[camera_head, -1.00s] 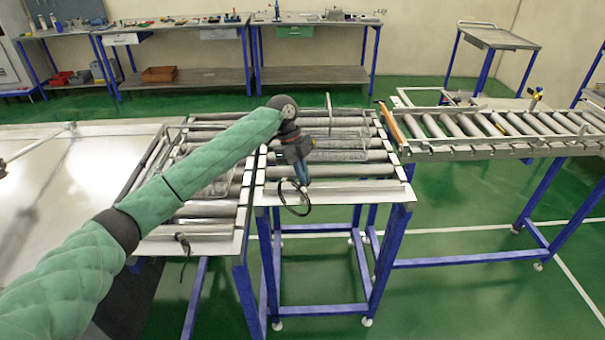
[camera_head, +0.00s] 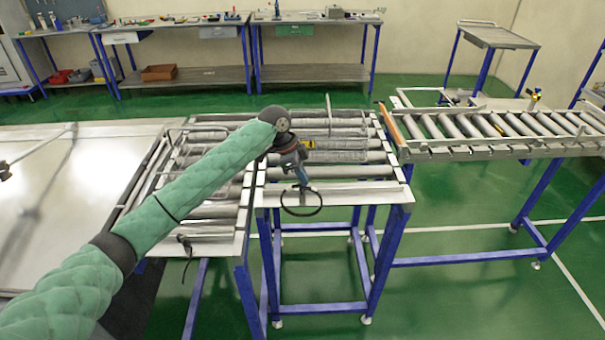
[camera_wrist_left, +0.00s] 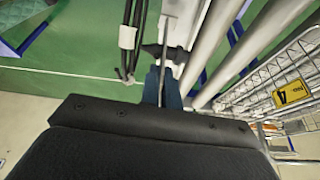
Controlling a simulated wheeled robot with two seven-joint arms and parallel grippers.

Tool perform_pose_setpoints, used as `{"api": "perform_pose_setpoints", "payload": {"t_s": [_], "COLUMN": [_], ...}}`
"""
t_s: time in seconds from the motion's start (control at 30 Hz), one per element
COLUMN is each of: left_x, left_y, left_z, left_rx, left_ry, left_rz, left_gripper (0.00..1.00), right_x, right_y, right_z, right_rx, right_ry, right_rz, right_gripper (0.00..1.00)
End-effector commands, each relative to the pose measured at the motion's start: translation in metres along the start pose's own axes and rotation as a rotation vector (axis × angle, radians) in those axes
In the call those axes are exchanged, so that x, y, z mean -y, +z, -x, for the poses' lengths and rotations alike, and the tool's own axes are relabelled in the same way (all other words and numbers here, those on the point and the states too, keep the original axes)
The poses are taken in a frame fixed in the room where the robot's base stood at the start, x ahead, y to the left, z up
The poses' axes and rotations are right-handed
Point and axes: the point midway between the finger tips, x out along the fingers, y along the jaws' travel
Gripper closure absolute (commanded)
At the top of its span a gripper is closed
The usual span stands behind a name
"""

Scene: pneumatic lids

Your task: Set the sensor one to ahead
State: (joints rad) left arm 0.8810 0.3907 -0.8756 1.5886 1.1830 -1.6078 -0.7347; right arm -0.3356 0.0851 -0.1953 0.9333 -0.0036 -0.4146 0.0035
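My left gripper (camera_head: 303,180) is over the front rail of the middle roller conveyor (camera_head: 345,195), at its left part. A small dark sensor with a black cable loop (camera_head: 302,210) hangs at this rail, right by the fingertips. In the left wrist view the blue fingers (camera_wrist_left: 163,88) point at a thin metal bracket and a dark sensor body (camera_wrist_left: 165,52), with the black cable (camera_wrist_left: 130,40) beside it. The fingers overlap the bracket; the gripper body hides whether they grip it. No label telling which sensor this is can be read. My right gripper is not in view.
A wire basket (camera_wrist_left: 285,85) with a yellow tag (camera_wrist_left: 292,94) lies on the rollers close to the gripper. Another dark sensor with a cable (camera_head: 184,242) hangs at the left conveyor's front. A further roller conveyor (camera_head: 490,130) stands at the right.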

Motion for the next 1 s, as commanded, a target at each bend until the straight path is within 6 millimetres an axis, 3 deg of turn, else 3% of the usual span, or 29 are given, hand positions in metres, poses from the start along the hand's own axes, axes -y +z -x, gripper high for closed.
{"api": "perform_pose_setpoints", "payload": {"t_s": [0.27, 0.77, 0.9, 1.0], "left_x": [0.0, 0.0, 0.0, 0.0], "left_y": [0.001, 0.001, 0.001, 0.001], "left_z": [0.0, -0.001, -0.001, 0.0], "left_rx": [0.001, 0.002, 0.002, 0.001], "left_ry": [-0.036, -0.044, -0.044, -0.044], "left_rz": [0.089, 0.108, 0.107, 0.107], "left_gripper": [1.0, 1.0, 0.75, 0.75], "right_x": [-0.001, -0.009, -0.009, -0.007], "right_y": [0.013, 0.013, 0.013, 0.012], "right_z": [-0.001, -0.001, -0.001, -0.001], "right_rx": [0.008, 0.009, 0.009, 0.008], "right_ry": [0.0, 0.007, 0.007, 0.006], "right_rz": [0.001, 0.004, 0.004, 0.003], "right_gripper": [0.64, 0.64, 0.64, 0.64]}}
